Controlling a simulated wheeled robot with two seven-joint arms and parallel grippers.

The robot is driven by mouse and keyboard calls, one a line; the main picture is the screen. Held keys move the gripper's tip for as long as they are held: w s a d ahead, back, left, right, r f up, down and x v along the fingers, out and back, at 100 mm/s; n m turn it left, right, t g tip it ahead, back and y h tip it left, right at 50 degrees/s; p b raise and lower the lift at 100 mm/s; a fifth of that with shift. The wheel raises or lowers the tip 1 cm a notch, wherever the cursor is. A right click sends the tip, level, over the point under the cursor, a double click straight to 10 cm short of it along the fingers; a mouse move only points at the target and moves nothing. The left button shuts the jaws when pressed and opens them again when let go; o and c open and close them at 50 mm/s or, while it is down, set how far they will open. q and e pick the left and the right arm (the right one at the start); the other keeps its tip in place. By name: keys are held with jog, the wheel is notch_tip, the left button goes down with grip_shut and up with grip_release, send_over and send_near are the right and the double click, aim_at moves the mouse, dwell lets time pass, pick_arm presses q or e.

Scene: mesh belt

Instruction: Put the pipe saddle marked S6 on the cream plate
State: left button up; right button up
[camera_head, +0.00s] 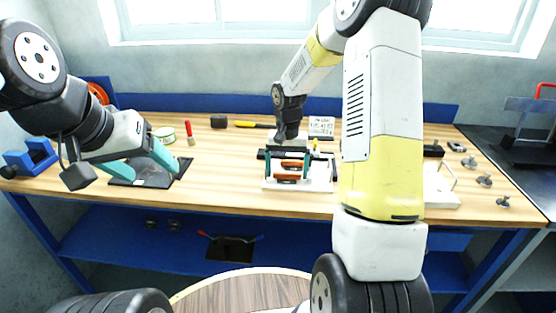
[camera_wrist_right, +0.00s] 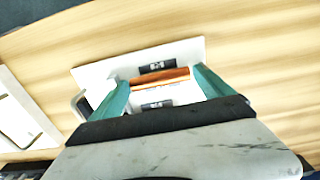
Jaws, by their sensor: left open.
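My right gripper (camera_head: 287,165) points down over a white or cream plate (camera_head: 325,184) on the bench. Its teal fingers stand wide apart around orange-brown bar-like parts (camera_head: 287,177). In the right wrist view, the gripper (camera_wrist_right: 162,80) has one orange-brown part (camera_wrist_right: 165,75) between its fingertips, above the plate (camera_wrist_right: 95,72). I cannot tell whether the fingers press on it. Dark labels show beside it, but no S6 can be read. My left gripper (camera_head: 139,163) is open at the left, above a dark pad (camera_head: 150,178).
A second white plate or tray (camera_head: 445,198) is partly hidden behind my right arm. Several grey knob-like parts (camera_head: 484,180) lie at the bench's right end. A red-handled tool (camera_head: 189,132), a green tin (camera_head: 165,134) and a dark block (camera_head: 218,121) stand left. The front left-centre bench is clear.

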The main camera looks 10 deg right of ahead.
jog(key=s+r+n+t, duration=0.1)
jog(key=s+r, duration=0.2)
jog(key=r, duration=0.6)
jog(key=s+r+t, duration=0.1)
jog(key=s+r, duration=0.2)
jog(key=r, duration=0.6)
jog(key=s+a+r+n+t+y, duration=0.1)
jog(key=s+r+t, duration=0.1)
jog(key=s, duration=0.7)
jog(key=s+a+r+n+t+y, duration=0.1)
jog(key=s+r+t, duration=0.1)
jog(key=s, duration=0.7)
jog(key=shift+s+n, duration=0.15)
jog(key=shift+n, duration=0.25)
